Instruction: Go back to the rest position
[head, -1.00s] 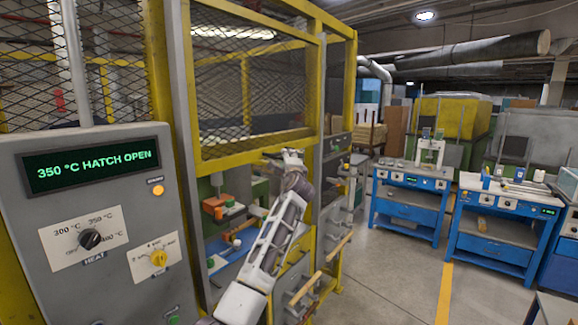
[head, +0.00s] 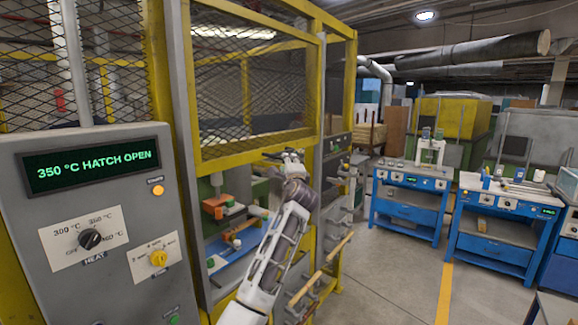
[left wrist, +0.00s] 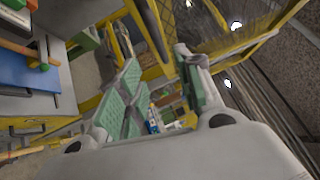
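My left gripper (head: 285,154) is at the upper end of the arm in the middle of the head view, in front of the yellow-framed machine (head: 258,152). In the left wrist view the same gripper (left wrist: 160,85) shows its two green-padded fingers spread apart with nothing between them. It is open and empty. My arm hides part of the machine's lower opening. My right gripper is in neither view.
A grey control panel (head: 108,210) at the left has a display (head: 92,172) reading "350 °C HATCH OPEN". Wooden-handled bars (head: 340,246) stick out right of my arm. Blue benches (head: 410,208) stand beyond clear floor.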

